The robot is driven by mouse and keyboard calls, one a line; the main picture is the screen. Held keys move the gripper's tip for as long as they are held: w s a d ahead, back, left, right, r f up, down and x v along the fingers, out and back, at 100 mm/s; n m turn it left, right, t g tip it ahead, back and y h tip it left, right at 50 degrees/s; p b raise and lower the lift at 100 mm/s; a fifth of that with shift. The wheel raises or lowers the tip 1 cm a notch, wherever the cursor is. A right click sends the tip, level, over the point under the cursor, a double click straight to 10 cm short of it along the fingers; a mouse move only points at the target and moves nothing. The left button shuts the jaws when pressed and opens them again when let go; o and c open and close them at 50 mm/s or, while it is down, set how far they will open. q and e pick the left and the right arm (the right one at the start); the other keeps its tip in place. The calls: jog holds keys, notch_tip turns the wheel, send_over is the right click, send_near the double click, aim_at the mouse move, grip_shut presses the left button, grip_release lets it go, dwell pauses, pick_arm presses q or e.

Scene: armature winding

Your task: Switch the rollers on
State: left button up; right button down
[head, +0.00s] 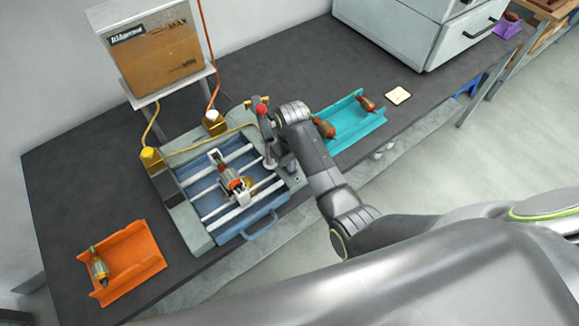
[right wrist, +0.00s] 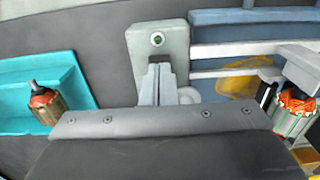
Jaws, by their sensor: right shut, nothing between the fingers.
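The winding machine (head: 177,208) stands on the dark bench, with pale rollers (head: 215,211) across its blue bed. A copper-wound armature (head: 232,181) lies on the bed; it also shows at the right of the right wrist view (right wrist: 294,112). A green round button (right wrist: 157,39) sits on a grey block (right wrist: 143,57) at the machine's side near the teal tray. My right gripper (head: 269,161) is over that side of the machine. Its fingers (right wrist: 158,70) are shut and empty, just short of the button in the picture; I cannot tell whether they touch the block. My left gripper is out of view.
The teal tray (head: 370,124) with two armatures is right of the machine. An orange tray (head: 137,261) with one armature is at the left. A cardboard box (head: 155,60) stands on a raised shelf behind. A red knob (head: 261,109) is close to my right wrist.

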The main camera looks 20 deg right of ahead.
jog(key=shift+f, duration=0.6)
notch_tip(320, 180, up, 2)
jog(key=shift+r+p, duration=0.25)
jog(key=shift+p, duration=0.6)
jog(key=shift+r, duration=2.25)
jog(key=shift+s, duration=0.1)
